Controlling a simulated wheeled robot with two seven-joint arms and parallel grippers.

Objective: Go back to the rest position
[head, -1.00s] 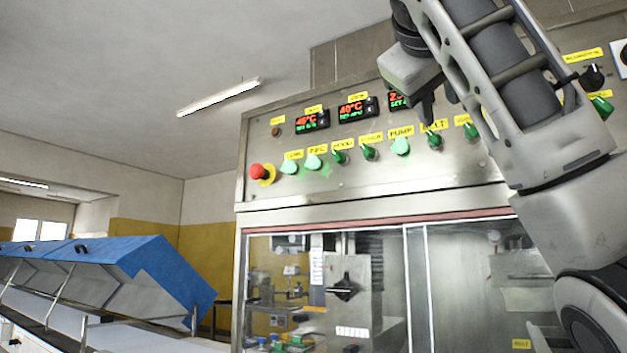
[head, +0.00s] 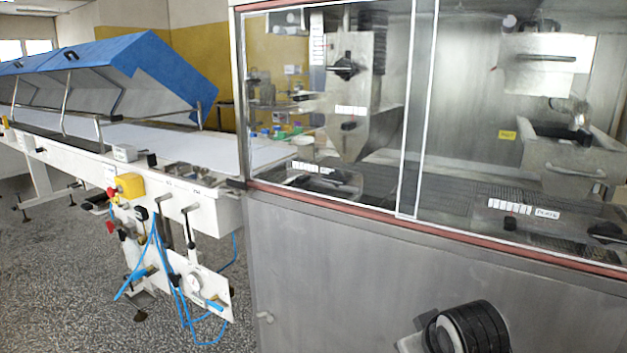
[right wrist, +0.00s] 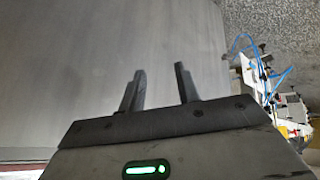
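My right gripper (right wrist: 159,72) shows in the right wrist view with its two dark fingers apart and nothing between them. Behind the fingers is a plain grey metal surface, apparently the enrober's lower panel. In the head view the steel enrober (head: 330,270) fills the right side, with its lower panel and glazed front showing. A black and grey rounded part of my arm shows at the bottom edge, in front of the panel. Neither gripper shows in the head view. My left gripper is out of sight.
A white conveyor table (head: 215,215) with blue hoses stands left of the enrober; it also shows at the right of the right wrist view (right wrist: 287,105). A raised blue cover (head: 150,62) stands over the belt. The speckled floor (head: 60,270) at front left is clear.

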